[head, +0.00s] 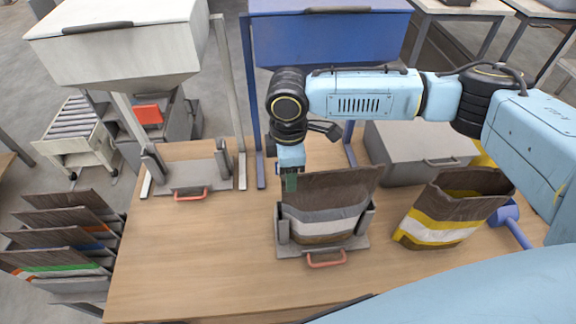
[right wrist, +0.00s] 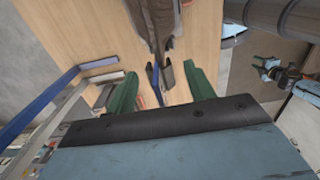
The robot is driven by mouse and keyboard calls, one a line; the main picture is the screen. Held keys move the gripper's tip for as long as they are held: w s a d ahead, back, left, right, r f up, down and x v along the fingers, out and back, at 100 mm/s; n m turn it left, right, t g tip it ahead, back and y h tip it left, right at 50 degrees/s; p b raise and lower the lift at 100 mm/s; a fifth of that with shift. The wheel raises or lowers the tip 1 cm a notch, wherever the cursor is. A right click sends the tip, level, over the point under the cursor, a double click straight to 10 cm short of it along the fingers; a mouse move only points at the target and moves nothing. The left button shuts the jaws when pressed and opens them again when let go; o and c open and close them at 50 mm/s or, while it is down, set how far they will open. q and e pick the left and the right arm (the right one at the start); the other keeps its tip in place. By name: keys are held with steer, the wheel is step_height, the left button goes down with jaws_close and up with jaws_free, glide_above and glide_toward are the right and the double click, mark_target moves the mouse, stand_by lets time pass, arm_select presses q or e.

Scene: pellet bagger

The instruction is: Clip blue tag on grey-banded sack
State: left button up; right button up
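The grey-banded sack (head: 325,218) is brown with white and grey bands. It stands upright in a grey clamp holder (head: 345,246) on the wooden table. My right gripper (head: 290,182) points down at the sack's upper left edge. In the right wrist view its two green fingers (right wrist: 160,88) stand apart, with part of the brown sack (right wrist: 155,22) beyond them. A small blue strip (right wrist: 157,90) shows between the fingers beside a grey piece; I cannot tell whether it is the blue tag. No tag shows clearly in the head view.
A yellow-banded sack (head: 450,210) stands to the right, near a blue-headed mallet (head: 508,216) and a grey case (head: 415,158). An empty holder (head: 190,175) is at left. A blue hopper (head: 325,38) stands behind. Several sacks (head: 60,240) lean at far left.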

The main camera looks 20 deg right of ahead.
steer(key=shift+a+r, duration=0.1)
steer(key=shift+r, duration=0.1)
step_height(320, 180, up, 13)
steer(key=b, duration=0.1)
steer(key=shift+r, duration=0.15)
stand_by(0.3)
stand_by(0.3)
